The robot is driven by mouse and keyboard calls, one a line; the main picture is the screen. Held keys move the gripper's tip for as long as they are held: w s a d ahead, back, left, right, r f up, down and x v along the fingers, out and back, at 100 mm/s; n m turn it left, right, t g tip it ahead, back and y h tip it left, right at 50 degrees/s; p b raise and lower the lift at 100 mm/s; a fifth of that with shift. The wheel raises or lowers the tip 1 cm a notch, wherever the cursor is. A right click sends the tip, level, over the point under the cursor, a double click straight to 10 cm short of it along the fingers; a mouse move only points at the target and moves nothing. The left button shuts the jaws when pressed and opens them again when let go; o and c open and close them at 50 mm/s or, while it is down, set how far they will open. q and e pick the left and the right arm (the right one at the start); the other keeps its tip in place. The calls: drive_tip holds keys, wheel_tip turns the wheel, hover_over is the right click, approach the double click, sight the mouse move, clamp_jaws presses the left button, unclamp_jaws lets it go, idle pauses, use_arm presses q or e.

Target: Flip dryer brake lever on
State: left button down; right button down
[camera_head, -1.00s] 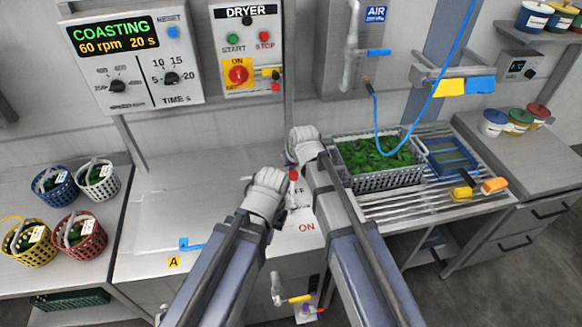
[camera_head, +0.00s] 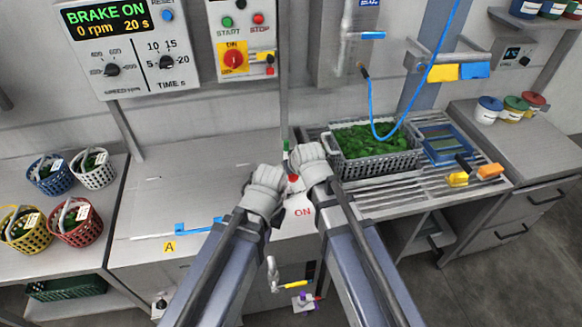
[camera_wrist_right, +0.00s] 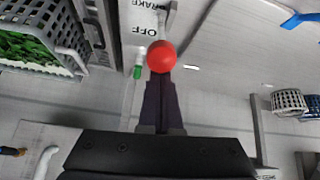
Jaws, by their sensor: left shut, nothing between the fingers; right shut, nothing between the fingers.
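The brake lever's red knob (camera_head: 293,178) shows between my two grippers, on the near, ON-label side of its plate. In the right wrist view the red knob (camera_wrist_right: 161,56) lies at the tips of my right gripper (camera_wrist_right: 160,88), whose dark fingers are shut. Contact cannot be told. The OFF lettering (camera_wrist_right: 143,30) shows beside it. In the head view my right gripper (camera_head: 309,158) is just right of the knob. My left gripper (camera_head: 266,186) is shut and empty, left of the knob. The display (camera_head: 116,27) reads BRAKE ON, 0 rpm, 20 s.
A crate of greens (camera_head: 376,168) stands on the slatted rack to the right. Several small baskets (camera_head: 75,225) stand on the left bench. A blue hose (camera_head: 374,110) hangs behind the crate. The steel top (camera_head: 180,190) left of my grippers is mostly clear.

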drive_tip(key=shift+s+d+f, duration=0.1)
drive_tip(key=shift+s+f, duration=0.1)
drive_tip(key=shift+s, duration=0.3)
drive_tip(key=w+a+r+p, duration=0.1)
drive_tip(key=w+r+p, duration=0.1)
drive_tip(key=w+r, duration=0.15)
drive_tip(key=s+d+r+p, duration=0.1)
drive_tip(key=s+r+p, duration=0.4)
drive_tip(key=s+p, duration=0.1)
drive_tip(key=shift+s+d+r, duration=0.2)
drive_tip(key=shift+s+d, duration=0.05)
drive_tip(key=shift+s, duration=0.15)
idle(0.3)
drive_tip(key=s+d+f+g+h+b, duration=0.1)
drive_tip(key=s+f+g+b, duration=0.1)
drive_tip(key=s+f, duration=0.3)
drive_tip(key=s+d+f+g+h+b, duration=0.2)
drive_tip(key=s+f+g, duration=0.3)
drive_tip(key=s, duration=0.6)
drive_tip(key=shift+d+f+g+b, duration=0.25)
drive_tip(key=shift+g+b, duration=0.05)
drive_tip(key=shift+b, duration=0.5)
